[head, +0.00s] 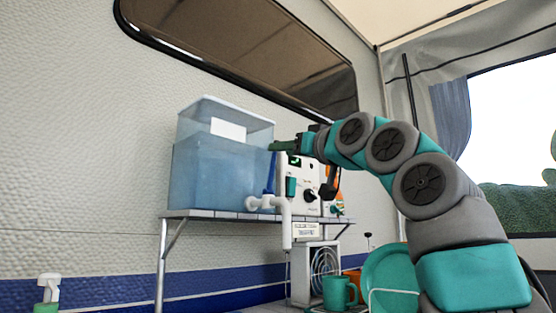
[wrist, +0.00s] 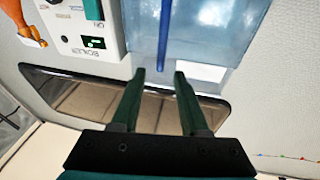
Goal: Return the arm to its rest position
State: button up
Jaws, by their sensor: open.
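My arm, teal and grey, reaches up from the lower right in the head view and bends over to the left. My gripper (head: 283,146) is at its far end, in front of the right side of the blue water tank and by the top of the white boiler box (head: 297,178). In the wrist view my gripper (wrist: 159,74) shows two dark green fingers, apart, with nothing between them. The blue water tank (wrist: 205,25) and a thin blue bar (wrist: 164,35) lie beyond the fingertips. The boiler box (wrist: 95,22) is at the upper left there.
The blue water tank (head: 205,175) stands on a shelf (head: 190,215) against the wall, with a white tap (head: 265,203) in front. A teal mug (head: 339,292) and a teal plate (head: 385,275) are below. A window (head: 240,40) is above. A soap bottle (head: 47,290) is at lower left.

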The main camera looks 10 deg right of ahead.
jog(key=shift+b+v, duration=0.5)
jog(key=shift+v, duration=1.1)
